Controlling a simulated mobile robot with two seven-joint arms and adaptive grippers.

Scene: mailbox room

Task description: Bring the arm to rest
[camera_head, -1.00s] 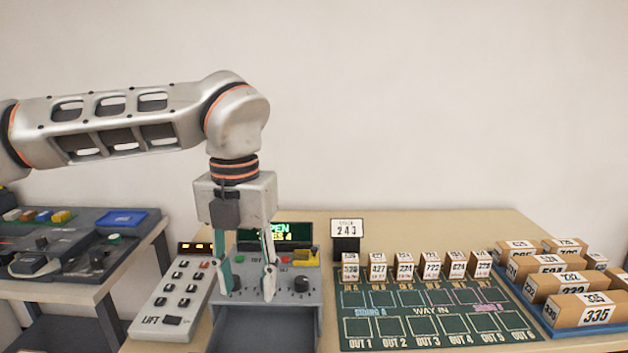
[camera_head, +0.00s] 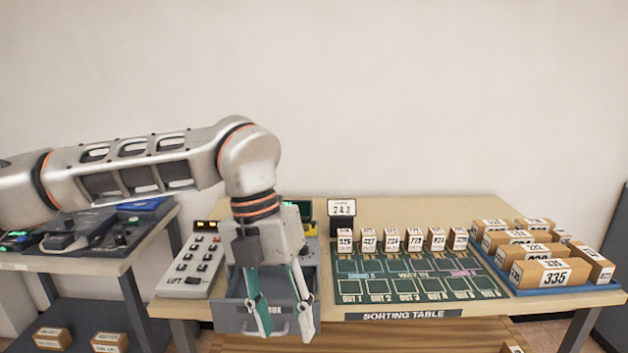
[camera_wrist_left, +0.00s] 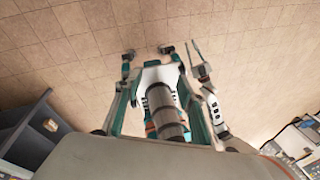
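My left gripper (camera_head: 285,335) hangs from the arm that comes in from the left in the head view. Its two fingers point down and are apart, with nothing seen between them. It hangs in front of the grey console drawer (camera_head: 232,318), covering part of its front. I cannot tell whether the fingers touch the drawer.
A lift keypad (camera_head: 190,265) stands left of the console. The green sorting mat (camera_head: 410,283) has several small numbered boxes behind it. A blue tray (camera_head: 560,292) of parcels is at the right.

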